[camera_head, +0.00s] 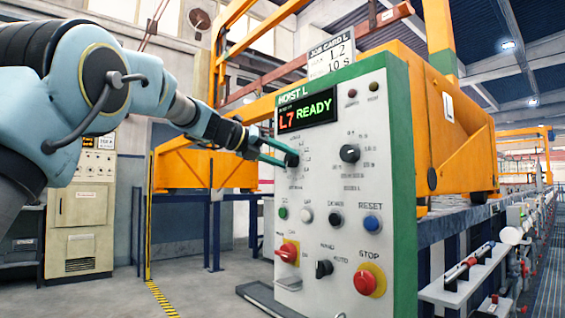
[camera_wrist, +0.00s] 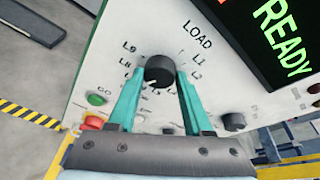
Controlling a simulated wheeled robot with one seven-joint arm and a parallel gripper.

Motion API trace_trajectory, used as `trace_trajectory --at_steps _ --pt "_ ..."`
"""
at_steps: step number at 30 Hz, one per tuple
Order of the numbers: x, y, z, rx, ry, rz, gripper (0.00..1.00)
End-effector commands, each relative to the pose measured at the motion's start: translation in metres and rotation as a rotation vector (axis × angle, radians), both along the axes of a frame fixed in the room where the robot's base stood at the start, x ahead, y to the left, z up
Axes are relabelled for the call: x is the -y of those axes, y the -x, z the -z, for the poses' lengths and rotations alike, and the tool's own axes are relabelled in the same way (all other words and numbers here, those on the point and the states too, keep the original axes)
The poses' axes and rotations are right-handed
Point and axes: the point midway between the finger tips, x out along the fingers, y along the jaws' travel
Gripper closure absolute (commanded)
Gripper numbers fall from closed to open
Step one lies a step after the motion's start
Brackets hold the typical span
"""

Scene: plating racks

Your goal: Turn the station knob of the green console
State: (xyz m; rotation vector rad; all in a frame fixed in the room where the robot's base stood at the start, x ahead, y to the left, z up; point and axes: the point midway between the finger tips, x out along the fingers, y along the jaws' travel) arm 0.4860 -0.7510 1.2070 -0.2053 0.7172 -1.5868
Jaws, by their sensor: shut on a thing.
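The green console (camera_head: 402,180) has a light front panel with green edges, headed HOIST L. Its display (camera_head: 306,112) reads "L7 READY". The station knob (camera_head: 292,159) is black and round, on the panel's upper left. In the wrist view the knob (camera_wrist: 159,70) sits in a ring of labels; LOAD, L1, L2, L8 and L9 are legible. My gripper (camera_head: 284,156) reaches in from the left. Its teal fingers (camera_wrist: 158,78) are shut on the knob, one on each side. A small pale mark shows on the knob's lower edge. The labels below are partly hidden by the fingers.
Another black knob (camera_head: 350,153) is right of the gripped one. Below are small buttons, a blue RESET button (camera_head: 372,223), a red switch (camera_head: 287,252), a selector (camera_head: 323,268) and a red STOP button (camera_head: 366,281). A job card (camera_head: 331,58) stands on top. Open floor lies left.

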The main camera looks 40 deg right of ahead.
Motion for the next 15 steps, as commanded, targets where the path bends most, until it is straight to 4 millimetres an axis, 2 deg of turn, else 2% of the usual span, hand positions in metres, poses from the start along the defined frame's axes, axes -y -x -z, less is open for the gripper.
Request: trace_trajectory --at_steps 6,15 --pt "0.0005 0.0012 0.0018 0.087 0.004 0.001 1.00" --pt "0.0006 0.0012 0.0017 0.128 0.004 0.001 1.00"
